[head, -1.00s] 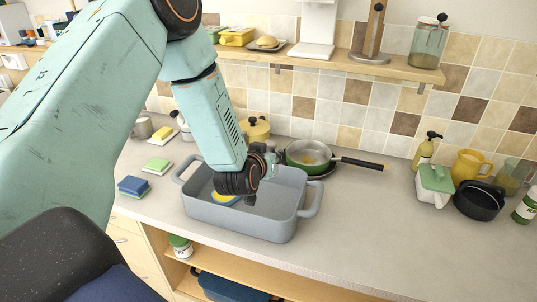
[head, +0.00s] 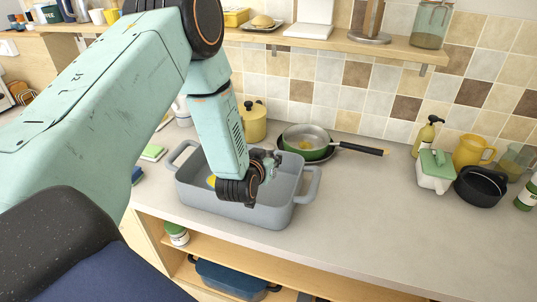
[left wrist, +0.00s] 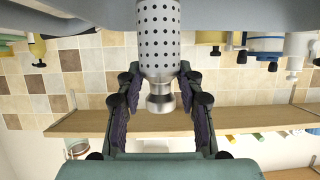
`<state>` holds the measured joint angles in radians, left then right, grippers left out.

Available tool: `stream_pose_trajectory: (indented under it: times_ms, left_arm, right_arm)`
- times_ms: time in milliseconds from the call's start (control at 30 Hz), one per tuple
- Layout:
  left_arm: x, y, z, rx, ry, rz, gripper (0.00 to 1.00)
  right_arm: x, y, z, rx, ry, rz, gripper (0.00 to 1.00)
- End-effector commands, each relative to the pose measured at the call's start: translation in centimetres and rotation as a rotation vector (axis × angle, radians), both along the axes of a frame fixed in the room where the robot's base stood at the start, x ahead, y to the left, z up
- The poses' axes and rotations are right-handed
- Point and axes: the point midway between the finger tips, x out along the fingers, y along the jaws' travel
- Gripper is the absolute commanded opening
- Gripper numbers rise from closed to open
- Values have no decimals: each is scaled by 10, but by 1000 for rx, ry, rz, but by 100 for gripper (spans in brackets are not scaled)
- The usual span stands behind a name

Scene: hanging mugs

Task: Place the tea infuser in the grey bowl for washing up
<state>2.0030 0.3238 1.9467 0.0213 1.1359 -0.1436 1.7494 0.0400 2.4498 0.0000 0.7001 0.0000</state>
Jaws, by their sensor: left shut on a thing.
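The grey bowl (head: 245,214) is a deep rectangular basin with two handles, standing on the counter. My left gripper (head: 268,165) is over the basin in the head view, and its wrist overlaps the basin's near rim. In the left wrist view the left gripper (left wrist: 157,72) is shut on the tea infuser (left wrist: 157,35), a silver perforated cylinder with a narrower knob end between the fingers. The basin's grey edge (left wrist: 225,15) crosses the top of that view, which appears upside down. In the head view the infuser is mostly hidden behind the gripper. My right gripper is not in view.
A yellow item (head: 211,181) lies inside the basin, partly hidden. A green pan (head: 306,142) stands behind, its handle pointing right. A yellow pot (head: 253,124) is behind the basin. A white-green container (head: 435,171) and black pot (head: 480,186) stand right. The counter right of the basin is clear.

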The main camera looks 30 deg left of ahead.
Motion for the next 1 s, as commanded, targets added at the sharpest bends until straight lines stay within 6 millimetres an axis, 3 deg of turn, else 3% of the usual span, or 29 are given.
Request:
stream_pose_trajectory:
  times_ms: [400, 1000]
  left_arm:
    - [3, -3, 1, 15, 0, 67, 6]
    - [2, -1, -54, 11, 0, 69, 6]
  right_arm:
    - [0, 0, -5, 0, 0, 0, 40]
    - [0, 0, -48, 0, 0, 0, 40]
